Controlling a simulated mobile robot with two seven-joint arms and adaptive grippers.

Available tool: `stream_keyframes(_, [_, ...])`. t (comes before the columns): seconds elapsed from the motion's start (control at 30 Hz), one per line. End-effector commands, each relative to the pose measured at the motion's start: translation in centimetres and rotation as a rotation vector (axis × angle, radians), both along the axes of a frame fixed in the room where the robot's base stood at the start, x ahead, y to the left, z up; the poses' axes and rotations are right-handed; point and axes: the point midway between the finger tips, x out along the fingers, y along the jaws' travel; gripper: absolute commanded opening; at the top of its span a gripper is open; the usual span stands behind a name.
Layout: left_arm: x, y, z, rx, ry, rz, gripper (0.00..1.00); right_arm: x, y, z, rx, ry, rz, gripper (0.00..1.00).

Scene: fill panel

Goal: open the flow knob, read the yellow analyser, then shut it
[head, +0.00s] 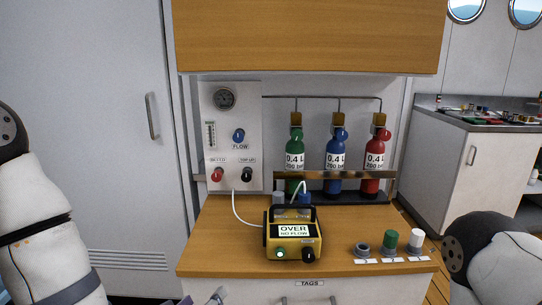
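The blue flow knob (238,135) sits on the white panel (225,185), above the label FLOW. Its turn position is too small to read. The yellow analyser (293,250) stands on the wooden counter, its screen reading OVER, NO FLOW, with a lit green button and a black knob below. A white tube runs from the panel to it. Part of what looks like my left gripper (204,298) shows at the bottom edge, well below the panel; its opening is unclear. My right arm shows at the right edge, but its gripper is out of view.
Green (294,160), blue (336,163) and red (374,163) bottles stand behind a rail. An overhead cabinet (310,35) overhangs the back.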

Motion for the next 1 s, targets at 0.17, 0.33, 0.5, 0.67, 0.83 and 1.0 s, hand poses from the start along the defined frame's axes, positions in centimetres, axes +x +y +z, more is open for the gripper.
stream_keyframes(0.17, [-9.7,2.7,-12.1,0.16,0.431,-0.138,0.47,-0.1,0.0,0.0,0.0,0.004,0.0,0.4])
stream_keyframes(0.33, [-22.6,6.8,-19.3,0.286,0.863,-0.289,0.47,-0.2,0.0,0.0,0.0,0.004,0.0,0.4])
stream_keyframes(0.5, [-30.6,9.7,-20.8,0.343,1.115,-0.378,0.47,-0.1,0.0,0.0,0.0,0.004,0.0,0.4])
stream_keyframes(0.67, [-32.2,10.3,-20.9,0.352,1.168,-0.398,0.47,-0.1,0.0,0.0,0.0,0.004,0.0,0.4])
stream_keyframes(0.83, [-32.1,10.2,-20.9,0.351,1.166,-0.396,0.47,-0.1,0.0,0.0,0.0,0.004,0.0,0.4])
stream_keyframes(1.0, [-32.1,10.2,-20.9,0.35,1.164,-0.395,0.47,-0.1,0.0,0.0,0.0,0.004,0.0,0.4])
